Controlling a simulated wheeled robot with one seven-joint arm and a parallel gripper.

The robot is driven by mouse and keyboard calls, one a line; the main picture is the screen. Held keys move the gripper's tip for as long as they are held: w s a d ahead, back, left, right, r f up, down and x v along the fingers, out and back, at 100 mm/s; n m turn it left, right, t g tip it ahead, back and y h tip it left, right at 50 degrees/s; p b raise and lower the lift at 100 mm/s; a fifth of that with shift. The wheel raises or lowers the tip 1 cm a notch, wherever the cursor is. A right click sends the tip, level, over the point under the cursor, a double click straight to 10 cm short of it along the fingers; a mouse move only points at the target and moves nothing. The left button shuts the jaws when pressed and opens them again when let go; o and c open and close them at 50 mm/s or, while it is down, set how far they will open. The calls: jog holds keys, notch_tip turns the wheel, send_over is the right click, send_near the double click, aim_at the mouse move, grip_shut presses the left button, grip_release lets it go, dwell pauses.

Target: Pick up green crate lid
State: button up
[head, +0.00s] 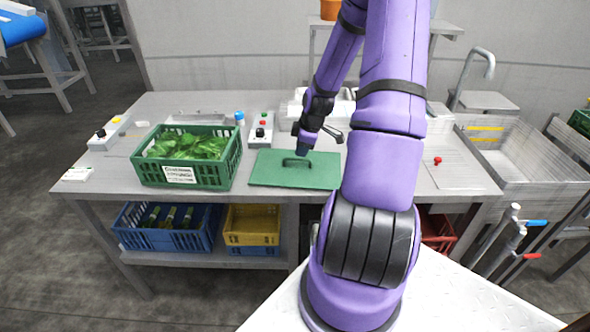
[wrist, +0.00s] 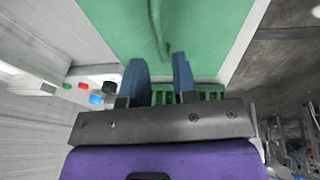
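The green crate lid (head: 265,174) lies flat on the steel table, with a raised bar handle (head: 297,162) in its middle. My gripper (head: 303,151) is just above the lid, close to the handle. In the wrist view, my gripper's two blue fingers (wrist: 160,78) are apart with nothing held between them. The lid (wrist: 208,30) fills the upper part of that view, and its handle (wrist: 157,30) lies ahead of the gap between the fingers. I cannot tell whether a finger touches the handle.
A green crate of leafy greens (head: 228,170) stands left of the lid. A sink (head: 530,160) is at the right. Blue (head: 170,238) and yellow crates (head: 252,226) sit on the lower shelf. My arm hides part of the table right of the lid.

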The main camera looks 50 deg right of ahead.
aim_at(297, 159)
jog(key=shift+x, duration=3.05)
grip_shut()
